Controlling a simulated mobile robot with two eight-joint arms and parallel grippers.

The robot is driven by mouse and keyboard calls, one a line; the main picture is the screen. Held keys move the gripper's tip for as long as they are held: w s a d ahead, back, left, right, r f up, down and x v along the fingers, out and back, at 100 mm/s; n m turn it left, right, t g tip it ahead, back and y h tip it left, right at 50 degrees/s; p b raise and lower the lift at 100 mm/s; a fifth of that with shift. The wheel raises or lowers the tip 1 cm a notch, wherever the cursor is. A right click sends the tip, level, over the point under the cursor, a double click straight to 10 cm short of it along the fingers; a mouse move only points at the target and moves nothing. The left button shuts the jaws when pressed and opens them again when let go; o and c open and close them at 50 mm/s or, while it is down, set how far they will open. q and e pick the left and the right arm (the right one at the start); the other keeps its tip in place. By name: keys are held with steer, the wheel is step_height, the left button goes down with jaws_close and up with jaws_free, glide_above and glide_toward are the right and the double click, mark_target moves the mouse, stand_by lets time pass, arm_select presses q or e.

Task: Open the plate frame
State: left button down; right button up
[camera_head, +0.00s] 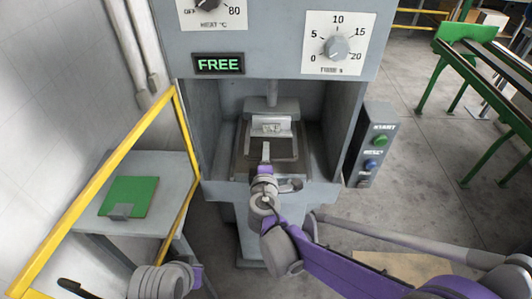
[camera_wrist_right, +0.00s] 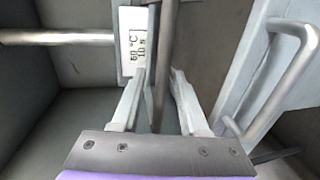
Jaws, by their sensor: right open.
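The plate frame (camera_head: 283,158) is a grey frame around a darker bed inside the press, and it appears to lie flat. My right gripper (camera_head: 266,154) is over its front part. In the right wrist view my right gripper (camera_wrist_right: 160,98) is open, with its pale fingers apart. A grey metal bar (camera_wrist_right: 165,55) runs between the fingers; I cannot tell whether it belongs to the frame or whether a finger touches it.
The press (camera_head: 187,60) has side walls close around the bed. A control box (camera_head: 371,145) is at its right. A side table (camera_head: 165,172) holding a green plate (camera_head: 130,196) and a yellow rail (camera_head: 97,185) are at left. A silver handle (camera_wrist_right: 297,85) shows in the wrist view.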

steer(key=shift+w+f, duration=0.1)
steer(key=shift+w, duration=0.35)
steer(key=shift+c, duration=0.3)
jaws_close()
stand_by(0.9)
